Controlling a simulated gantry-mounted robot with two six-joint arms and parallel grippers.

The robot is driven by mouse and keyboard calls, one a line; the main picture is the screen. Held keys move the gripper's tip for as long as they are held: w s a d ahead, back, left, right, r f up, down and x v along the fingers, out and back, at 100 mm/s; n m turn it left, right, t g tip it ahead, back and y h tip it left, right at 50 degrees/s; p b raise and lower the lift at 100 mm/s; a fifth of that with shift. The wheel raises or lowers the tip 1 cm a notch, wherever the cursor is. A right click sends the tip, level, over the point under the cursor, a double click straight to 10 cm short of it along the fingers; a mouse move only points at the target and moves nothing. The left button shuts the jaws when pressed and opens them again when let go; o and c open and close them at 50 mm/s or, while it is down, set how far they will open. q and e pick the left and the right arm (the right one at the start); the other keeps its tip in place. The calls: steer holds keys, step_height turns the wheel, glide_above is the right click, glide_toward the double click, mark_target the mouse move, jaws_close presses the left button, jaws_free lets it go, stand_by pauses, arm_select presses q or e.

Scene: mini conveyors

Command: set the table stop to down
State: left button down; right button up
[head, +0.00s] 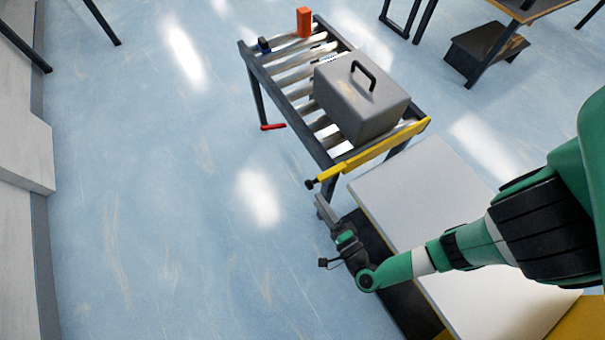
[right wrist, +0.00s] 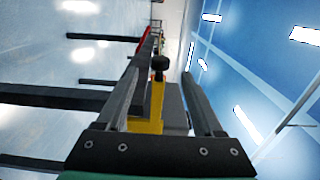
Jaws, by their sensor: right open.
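The table stop is a yellow bar (head: 378,152) across the near end of the roller table, level with or just above its rollers. A black knob (head: 310,184) sticks out at its left end. My right gripper (head: 323,207) is open and empty, just below and in front of that knob in the head view. In the right wrist view the black knob (right wrist: 160,63) and the yellow bar (right wrist: 157,105) appear between the two open fingers (right wrist: 160,80), ahead of them, with no contact visible. My left gripper is not in view.
A grey case (head: 355,100) with a black handle sits on the rollers behind the stop. A red lever (head: 272,127) shows below the table. A white-topped surface (head: 430,220) lies under my right arm.

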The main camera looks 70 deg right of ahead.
steer(key=b+x, duration=0.3)
steer(key=x, duration=0.7)
steer(key=shift+d, duration=0.35)
steer(key=shift+w, duration=0.15)
jaws_close()
stand_by(0.8)
